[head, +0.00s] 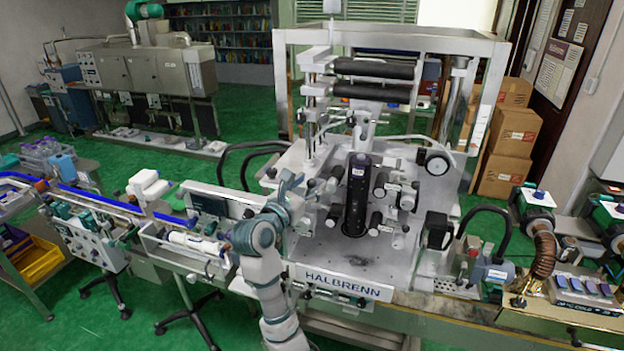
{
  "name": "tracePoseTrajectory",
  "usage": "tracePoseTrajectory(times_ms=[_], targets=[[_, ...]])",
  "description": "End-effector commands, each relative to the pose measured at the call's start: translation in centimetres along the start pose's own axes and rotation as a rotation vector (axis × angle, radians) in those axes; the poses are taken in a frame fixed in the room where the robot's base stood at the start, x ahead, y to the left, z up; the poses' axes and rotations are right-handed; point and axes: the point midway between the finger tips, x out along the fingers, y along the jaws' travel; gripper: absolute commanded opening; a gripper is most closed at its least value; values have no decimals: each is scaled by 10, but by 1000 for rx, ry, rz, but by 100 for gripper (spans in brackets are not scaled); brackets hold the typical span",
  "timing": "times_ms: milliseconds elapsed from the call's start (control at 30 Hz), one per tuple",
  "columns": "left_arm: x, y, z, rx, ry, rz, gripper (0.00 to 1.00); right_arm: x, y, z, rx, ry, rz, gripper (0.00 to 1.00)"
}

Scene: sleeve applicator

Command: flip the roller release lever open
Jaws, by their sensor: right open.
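The sleeve applicator (345,257) stands in the centre of the head view, with a pale front plate and a HALBRENN sign. A tall black cylinder (357,195) stands upright at its middle, with several small dark rollers around it. My right gripper (291,185) is open at the machine's left side, left of the rollers. I see nothing between its fingers. I cannot pick out the roller release lever for certain among the small fittings near the gripper, and I cannot tell whether the gripper touches any of them. My left gripper is not in view.
A metal frame (395,38) with two dark horizontal rollers (373,91) rises above the machine. A conveyor with a white bottle (195,243) lies to the left. Black hoses (487,212) and a control box (493,272) crowd the right side. Cardboard boxes (512,131) stand behind.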

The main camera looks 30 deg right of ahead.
Motion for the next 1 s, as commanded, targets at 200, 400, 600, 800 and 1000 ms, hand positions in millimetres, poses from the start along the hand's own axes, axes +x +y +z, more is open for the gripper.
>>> tracePoseTrajectory(times_ms=[200, 400, 600, 800, 1000], targets=[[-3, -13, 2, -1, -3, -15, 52, 13, -3, -1, 2, 3, -1, 51], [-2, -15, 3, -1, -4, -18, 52, 17, -5, -2, 4, 6, -1, 46], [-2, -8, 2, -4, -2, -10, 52, 15, -4, -2, 3, 5, -2, 0], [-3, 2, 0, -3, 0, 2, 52, 13, -1, -1, -27, -2, -1, 0], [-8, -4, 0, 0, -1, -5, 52, 9, 12, 0, -251, -43, 9, 0]])
